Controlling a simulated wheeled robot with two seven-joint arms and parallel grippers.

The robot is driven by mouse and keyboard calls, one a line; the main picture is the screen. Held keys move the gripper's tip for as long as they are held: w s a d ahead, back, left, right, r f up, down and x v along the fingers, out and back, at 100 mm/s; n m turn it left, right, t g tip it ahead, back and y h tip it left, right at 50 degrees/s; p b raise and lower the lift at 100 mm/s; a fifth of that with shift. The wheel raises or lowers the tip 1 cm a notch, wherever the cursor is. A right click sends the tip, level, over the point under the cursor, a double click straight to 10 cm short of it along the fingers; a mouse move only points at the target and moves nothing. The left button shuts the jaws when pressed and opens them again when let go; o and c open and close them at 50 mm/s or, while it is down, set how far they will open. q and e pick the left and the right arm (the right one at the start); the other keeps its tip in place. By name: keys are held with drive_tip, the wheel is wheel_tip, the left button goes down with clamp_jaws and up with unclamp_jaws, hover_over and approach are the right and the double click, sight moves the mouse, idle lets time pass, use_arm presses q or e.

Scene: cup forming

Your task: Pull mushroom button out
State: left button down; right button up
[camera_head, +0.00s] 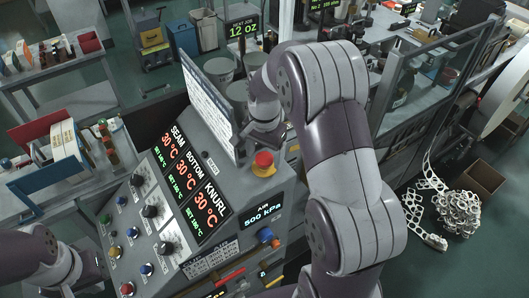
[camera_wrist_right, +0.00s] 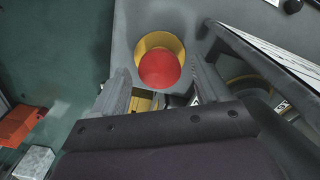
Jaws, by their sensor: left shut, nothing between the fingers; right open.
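The red mushroom button (camera_head: 263,159) sits in a yellow collar on the sloped grey control panel (camera_head: 232,172), near its upper right corner. My right gripper (camera_head: 262,137) is just behind and above the button, fingers apart. In the right wrist view the red cap (camera_wrist_right: 159,69) shows between the two open fingers (camera_wrist_right: 160,78), with the yellow collar behind it. No contact with the cap is visible; the exact depth gap cannot be told. My left gripper (camera_head: 92,270) is at the lower left, dark and partly cut off, beside the panel and apart from the button.
A white printed sheet on an upright plate (camera_head: 208,105) stands close to the left of my right gripper. Grey cups (camera_head: 220,72) stand behind it. Knobs, small buttons and a temperature display (camera_head: 190,180) cover the panel. A blue and red binder tray (camera_head: 50,160) lies left.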

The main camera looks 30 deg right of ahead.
drive_tip(key=shift+a, duration=0.1)
drive_tip(key=shift+c, duration=0.2)
clamp_jaws()
drive_tip(key=shift+r+p, duration=0.5)
drive_tip(key=shift+r, duration=0.25)
drive_tip(key=shift+w, duration=0.1)
drive_tip(key=shift+o, duration=0.2)
unclamp_jaws()
